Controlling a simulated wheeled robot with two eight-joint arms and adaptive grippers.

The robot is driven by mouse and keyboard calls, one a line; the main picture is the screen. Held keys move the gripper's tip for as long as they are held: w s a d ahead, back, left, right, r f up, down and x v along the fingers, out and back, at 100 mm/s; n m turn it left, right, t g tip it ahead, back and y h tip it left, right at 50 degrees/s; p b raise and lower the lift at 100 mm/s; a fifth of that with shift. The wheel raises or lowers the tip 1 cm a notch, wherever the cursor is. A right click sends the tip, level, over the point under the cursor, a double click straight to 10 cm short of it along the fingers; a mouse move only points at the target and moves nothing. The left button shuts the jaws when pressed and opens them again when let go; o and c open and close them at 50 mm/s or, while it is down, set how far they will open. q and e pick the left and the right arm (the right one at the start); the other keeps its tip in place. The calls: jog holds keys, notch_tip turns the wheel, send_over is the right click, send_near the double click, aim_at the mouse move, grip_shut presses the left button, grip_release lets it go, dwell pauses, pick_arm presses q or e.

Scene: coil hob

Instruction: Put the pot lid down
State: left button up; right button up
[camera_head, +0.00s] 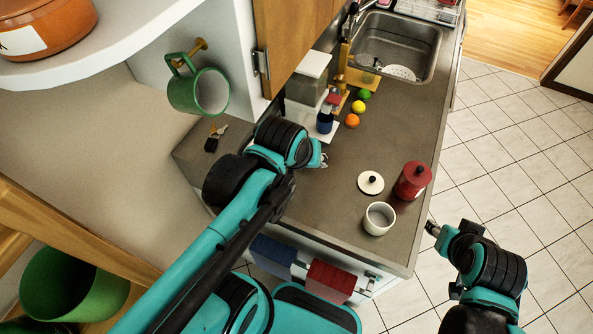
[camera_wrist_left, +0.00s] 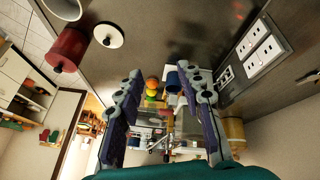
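A small round white lid (camera_head: 371,183) with a black knob lies knob-up on the grey counter, apart from any gripper. The lid also shows in the left wrist view (camera_wrist_left: 108,35). An uncovered white pot (camera_head: 379,219) stands just below it in the head view. My left gripper (camera_head: 321,160) is over the counter, to the left of the lid, its fingers mostly hidden by the arm. In the left wrist view, its two fingers (camera_wrist_left: 160,80) are spread with nothing held between them. My right gripper (camera_head: 433,229) is beyond the counter's right edge, small and seen from behind.
A red canister (camera_head: 412,181) stands right of the lid, near the counter edge. Green, yellow and orange fruit (camera_head: 358,106) and a blue-and-red item (camera_head: 326,118) are further back, before the sink (camera_head: 395,45). A green mug (camera_head: 199,91) hangs at left. Counter between left gripper and lid is clear.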

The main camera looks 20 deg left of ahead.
pick_arm(q)
jog(key=s+m, duration=0.1)
jog(key=s+a+f+m+t, duration=0.1)
jog(key=s+a+m, duration=0.1)
jog(key=m, duration=0.1)
jog(key=shift+s+f, duration=0.15)
jog(key=shift+f, duration=0.2)
